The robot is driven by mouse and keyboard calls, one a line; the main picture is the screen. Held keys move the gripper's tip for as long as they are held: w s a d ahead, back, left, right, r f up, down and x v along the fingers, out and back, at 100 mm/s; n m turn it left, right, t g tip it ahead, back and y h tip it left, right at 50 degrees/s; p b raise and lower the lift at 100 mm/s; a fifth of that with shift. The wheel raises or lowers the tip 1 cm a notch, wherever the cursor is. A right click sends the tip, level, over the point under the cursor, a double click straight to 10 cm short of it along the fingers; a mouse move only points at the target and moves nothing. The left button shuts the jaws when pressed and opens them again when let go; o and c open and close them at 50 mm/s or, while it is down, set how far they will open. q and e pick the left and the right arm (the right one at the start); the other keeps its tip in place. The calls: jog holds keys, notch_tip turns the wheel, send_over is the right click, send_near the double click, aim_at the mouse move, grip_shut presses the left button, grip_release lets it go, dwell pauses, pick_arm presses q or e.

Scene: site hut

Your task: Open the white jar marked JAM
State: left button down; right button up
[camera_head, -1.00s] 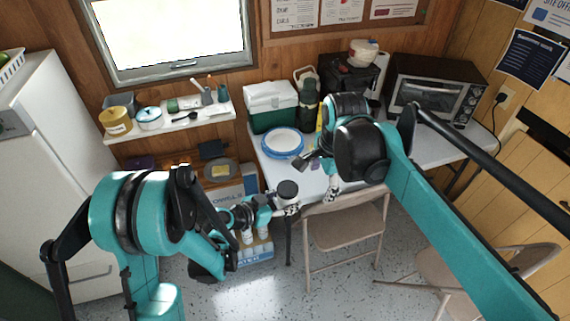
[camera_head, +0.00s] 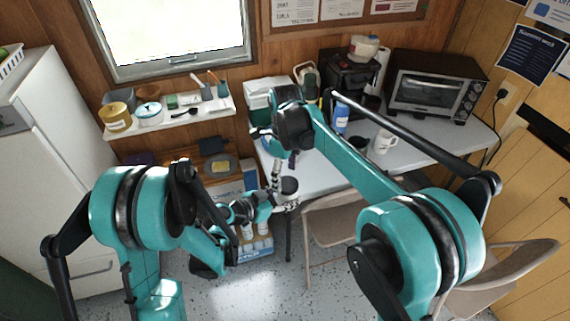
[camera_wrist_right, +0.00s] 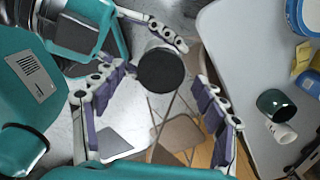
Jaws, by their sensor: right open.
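A white jar with a dark round lid (camera_head: 289,186) is held in the air in front of the table's left end. Its lid (camera_wrist_right: 160,70) faces the camera in the right wrist view; no marking is readable. My left gripper (camera_head: 275,204) is shut around the jar's body, and one of its fingers shows in the right wrist view. My right gripper (camera_head: 279,172) is open and empty just above the lid. In the right wrist view its spread fingers (camera_wrist_right: 155,105) stand on either side of and below the lid, apparently apart from it.
The table (camera_head: 425,148) holds a blue bottle (camera_head: 341,118), a white mug (camera_head: 383,141), a toaster oven (camera_head: 432,86) and a green-and-white cooler (camera_head: 266,93). A folding chair (camera_head: 330,222) stands in front. A wall shelf (camera_head: 212,107) holds a yellow canister (camera_head: 115,116) and a blue-lidded pot (camera_head: 149,115).

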jog(key=shift+f, duration=1.15)
